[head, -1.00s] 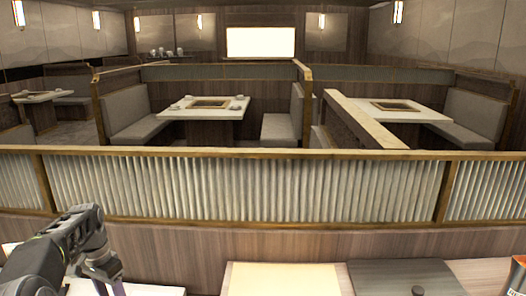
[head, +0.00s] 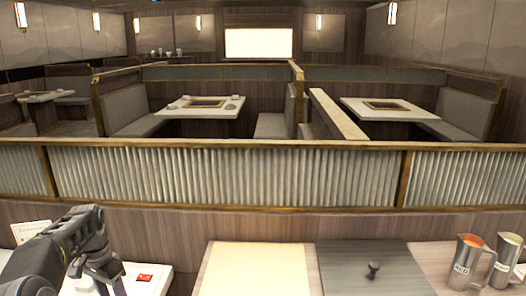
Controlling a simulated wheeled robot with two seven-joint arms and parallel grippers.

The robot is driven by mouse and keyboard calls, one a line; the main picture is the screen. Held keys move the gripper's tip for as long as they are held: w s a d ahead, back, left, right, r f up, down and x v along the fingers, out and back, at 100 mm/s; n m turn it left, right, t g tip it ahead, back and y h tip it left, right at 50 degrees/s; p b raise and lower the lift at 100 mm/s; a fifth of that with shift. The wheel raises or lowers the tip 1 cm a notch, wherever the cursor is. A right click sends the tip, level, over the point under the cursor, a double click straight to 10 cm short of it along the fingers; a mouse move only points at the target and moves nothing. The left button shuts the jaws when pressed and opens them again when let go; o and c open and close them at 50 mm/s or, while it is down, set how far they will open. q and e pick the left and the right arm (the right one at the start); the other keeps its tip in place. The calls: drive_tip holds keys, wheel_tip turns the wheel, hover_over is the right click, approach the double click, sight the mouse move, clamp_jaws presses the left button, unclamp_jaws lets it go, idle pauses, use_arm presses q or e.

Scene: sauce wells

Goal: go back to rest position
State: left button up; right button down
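My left arm enters at the lower left of the head view. Its gripper (head: 112,288) points down and is cut off by the bottom edge, so its fingertips and anything between them are hidden. It is over or in front of a white surface (head: 150,280) with a small red item (head: 145,277) on it. My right gripper is not in the picture.
A pale board (head: 262,270) and a dark grey board (head: 345,262) with a small dark knob-like object (head: 373,270) lie on the counter. Two metal pitchers (head: 462,262) (head: 503,262) stand at right. A ribbed partition (head: 230,175) rises behind; booths lie beyond.

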use_arm(q)
drive_tip(key=d+f+h+b, duration=0.1)
drive_tip(key=d+f, duration=0.3)
drive_tip(key=f, duration=0.3)
drive_tip(key=d+f+b, duration=0.1)
drive_tip(key=d+f, duration=0.4)
drive_tip(key=f, duration=0.3)
drive_tip(key=s+d+f+n+h+b, duration=0.1)
drive_tip(key=s+d+f+b, duration=0.1)
drive_tip(key=s+d+f, duration=0.4)
drive_tip(key=s+d+f+n+b, duration=0.1)
drive_tip(key=s+d+f+b, duration=0.1)
drive_tip(key=d+f, duration=0.7)
drive_tip(key=s+d+f+n+b, duration=0.1)
drive_tip(key=s+d+f, duration=0.2)
drive_tip(key=s, duration=0.4)
drive_tip(key=s+d+f+n+h+b, duration=0.1)
drive_tip(key=s+d+f, duration=0.2)
drive_tip(key=s+d, duration=0.2)
drive_tip(key=s+d+f+n+t+b, duration=0.1)
drive_tip(key=s+d+f, duration=0.2)
drive_tip(key=s, duration=0.5)
drive_tip(key=shift+s+d+h+b, duration=0.3)
drive_tip(key=shift+s+d+b, duration=0.1)
drive_tip(key=shift+d, duration=0.1)
